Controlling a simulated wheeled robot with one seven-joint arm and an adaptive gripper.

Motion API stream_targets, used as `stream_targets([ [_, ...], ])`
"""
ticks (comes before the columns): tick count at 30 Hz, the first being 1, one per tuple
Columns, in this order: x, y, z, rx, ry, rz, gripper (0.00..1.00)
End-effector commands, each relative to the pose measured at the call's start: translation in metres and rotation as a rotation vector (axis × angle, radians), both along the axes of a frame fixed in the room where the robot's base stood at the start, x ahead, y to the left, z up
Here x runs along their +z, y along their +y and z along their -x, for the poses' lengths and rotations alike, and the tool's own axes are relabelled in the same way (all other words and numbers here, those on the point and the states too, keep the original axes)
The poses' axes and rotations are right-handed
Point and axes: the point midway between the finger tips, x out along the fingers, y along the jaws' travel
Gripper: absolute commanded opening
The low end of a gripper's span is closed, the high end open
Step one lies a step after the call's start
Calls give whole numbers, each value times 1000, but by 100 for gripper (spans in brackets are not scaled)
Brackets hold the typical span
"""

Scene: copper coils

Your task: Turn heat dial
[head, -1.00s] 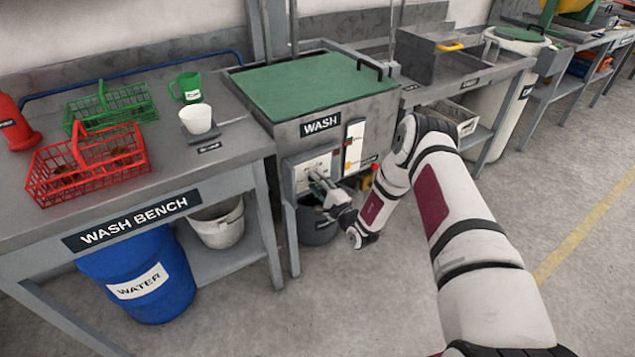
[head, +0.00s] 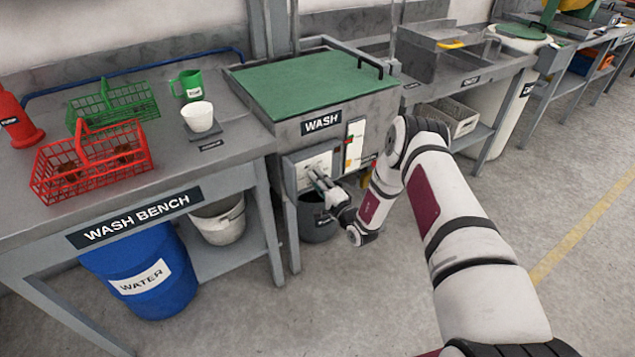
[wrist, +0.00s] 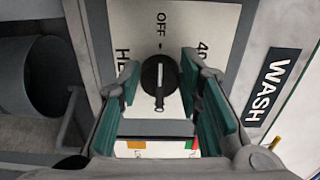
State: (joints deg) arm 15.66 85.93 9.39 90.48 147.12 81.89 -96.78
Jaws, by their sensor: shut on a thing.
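The heat dial (wrist: 160,76) is a round black knob with a pale pointer line, on a white plate (wrist: 206,18) marked OFF and 40. The line runs nearly straight up and down in the wrist view. The plate is on the front of the grey wash unit (head: 286,129), under its green lid. My gripper (wrist: 159,72) has its teal-padded fingers on either side of the dial and is shut on it. In the head view my gripper (head: 318,180) is at the plate, and the dial is too small to make out behind the fingers.
A dark bucket (head: 317,222) stands below the plate, close under my gripper. The wash bench (head: 225,170) is to the left, with red (head: 92,165) and green baskets. The floor to the right of my arm is clear.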

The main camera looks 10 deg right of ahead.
Motion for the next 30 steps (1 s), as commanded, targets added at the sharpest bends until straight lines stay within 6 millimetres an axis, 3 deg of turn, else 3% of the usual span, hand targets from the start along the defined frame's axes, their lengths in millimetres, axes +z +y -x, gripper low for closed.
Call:
stream_targets([
  [3, -1, 0, 0, 0, 3, 2, 4],
  [4, -1, 0, 0, 0, 3, 1, 37],
  [6, -1, 0, 0, 0, 3, 1, 48],
  [19, -1, -4, 9, -1, 3, 0, 48],
  [30, -1, -25, 76, -2, 5, 0, 48],
])
